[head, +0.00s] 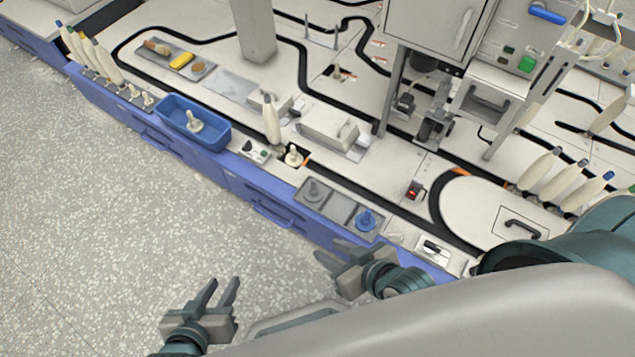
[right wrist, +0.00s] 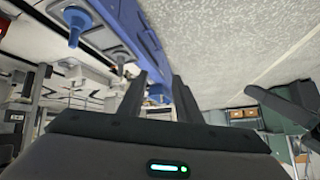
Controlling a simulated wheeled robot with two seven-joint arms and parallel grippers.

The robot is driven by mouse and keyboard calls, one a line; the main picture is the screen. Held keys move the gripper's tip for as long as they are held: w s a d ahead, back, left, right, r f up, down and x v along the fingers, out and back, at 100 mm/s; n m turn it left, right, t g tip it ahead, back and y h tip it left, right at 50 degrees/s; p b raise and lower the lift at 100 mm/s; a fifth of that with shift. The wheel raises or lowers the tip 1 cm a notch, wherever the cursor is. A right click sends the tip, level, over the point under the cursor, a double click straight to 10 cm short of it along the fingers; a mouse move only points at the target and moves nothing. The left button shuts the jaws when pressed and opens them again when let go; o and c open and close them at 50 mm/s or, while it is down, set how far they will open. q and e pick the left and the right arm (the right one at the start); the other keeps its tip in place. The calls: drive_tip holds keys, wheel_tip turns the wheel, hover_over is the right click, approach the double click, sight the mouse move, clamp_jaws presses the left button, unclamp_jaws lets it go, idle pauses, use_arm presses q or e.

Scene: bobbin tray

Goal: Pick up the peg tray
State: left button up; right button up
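The peg tray (head: 341,210) is a grey, shallow tray with compartments at the front edge of the bench in the head view. A grey peg (head: 314,192) stands in its left compartment and a blue peg (head: 366,220) in its right one; the middle looks empty. In the right wrist view the blue peg (right wrist: 74,24) and part of the tray show at upper left. My right gripper (head: 334,257) is open and empty, in front of the bench near the tray. Its spread fingers show in the right wrist view (right wrist: 160,95). My left gripper (head: 219,290) is open and empty, further left over the floor.
A blue bin (head: 222,139) with a pale peg stands left along the front edge. A small switch box (head: 255,151) and an upright bobbin (head: 271,122) are between. A red-lit button box (head: 414,190) and a black-handled panel (head: 433,249) lie right of the tray.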

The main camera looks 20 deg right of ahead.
use_arm(q)
drive_tip(key=shift+s+d, duration=0.1)
drive_tip(key=shift+d, duration=0.05)
use_arm(e)
drive_tip(key=shift+d, duration=0.1)
